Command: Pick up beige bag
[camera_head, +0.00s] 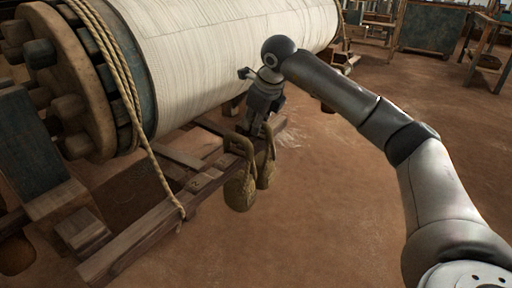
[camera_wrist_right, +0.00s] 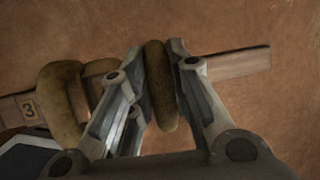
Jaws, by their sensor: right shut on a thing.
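Two beige-brown bags hang by loops on a wooden beam below the large cloth roll. The nearer bag (camera_head: 240,188) is at the left and the farther bag (camera_head: 266,168) hangs just behind it, to the right. My right gripper (camera_head: 257,128) points down at the top of the farther bag. In the right wrist view, my right gripper (camera_wrist_right: 163,58) is shut on the upper loop of a beige bag (camera_wrist_right: 160,95), which lies between its fingers. The other bag's loop (camera_wrist_right: 60,95) shows at the left, around the beam. My left gripper is not in view.
The wooden beam (camera_head: 135,243) runs from lower left toward the gripper; it bears a "3" plate in the wrist view (camera_wrist_right: 29,108). The cloth roll (camera_head: 215,50) stands close behind the gripper. A rope (camera_head: 150,150) hangs at the left. The earthen floor (camera_head: 330,220) is clear at the right.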

